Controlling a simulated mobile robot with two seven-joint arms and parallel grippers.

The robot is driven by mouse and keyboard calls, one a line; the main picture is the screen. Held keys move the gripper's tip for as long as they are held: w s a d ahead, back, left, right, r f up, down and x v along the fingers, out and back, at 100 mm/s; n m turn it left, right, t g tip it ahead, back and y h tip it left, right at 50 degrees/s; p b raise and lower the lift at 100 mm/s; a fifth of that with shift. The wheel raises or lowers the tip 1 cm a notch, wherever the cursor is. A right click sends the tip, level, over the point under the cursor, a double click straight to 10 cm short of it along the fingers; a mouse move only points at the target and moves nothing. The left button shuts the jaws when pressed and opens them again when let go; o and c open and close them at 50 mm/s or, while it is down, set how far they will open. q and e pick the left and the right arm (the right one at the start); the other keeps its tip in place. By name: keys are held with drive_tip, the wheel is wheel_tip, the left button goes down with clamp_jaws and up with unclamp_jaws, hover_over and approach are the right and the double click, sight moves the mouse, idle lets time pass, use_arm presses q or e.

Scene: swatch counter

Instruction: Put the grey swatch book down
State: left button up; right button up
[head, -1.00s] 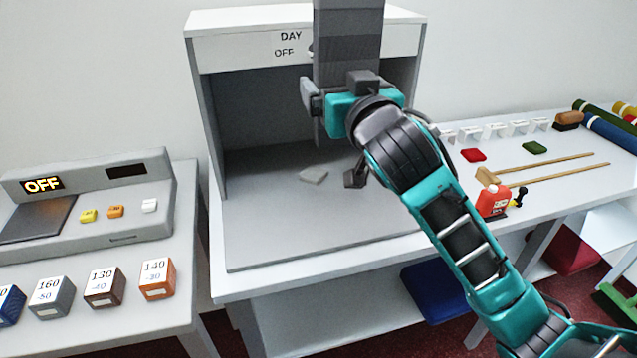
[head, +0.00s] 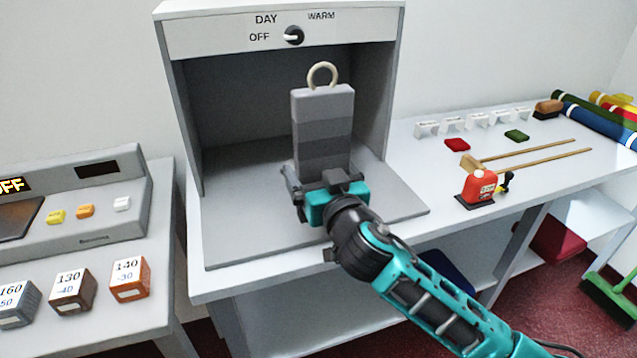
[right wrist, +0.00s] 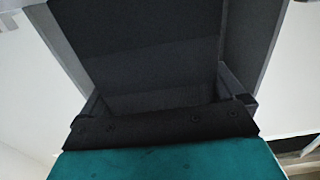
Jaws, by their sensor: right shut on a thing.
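The grey swatch book (head: 322,122) is a tall block in bands of grey with a pale ring (head: 323,74) on top. It stands upright in front of the light booth's opening in the head view. My right gripper (head: 323,180) is shut on its lower part. The book's bottom end is hidden by the gripper, so I cannot tell whether it touches the booth floor. In the right wrist view the book (right wrist: 140,40) shows as a dark face between the fingers (right wrist: 165,95). My left gripper is not in view.
The light booth (head: 175,120) has a bare grey floor (head: 240,225) and a dial (head: 293,36) above. Numbered boxes (head: 130,280) stand at the left.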

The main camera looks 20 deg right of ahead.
drive_tip(key=shift+f, duration=0.65)
drive_tip(key=shift+f, duration=0.1)
drive_tip(key=shift+f, duration=0.15)
drive_tip(key=o, duration=0.8)
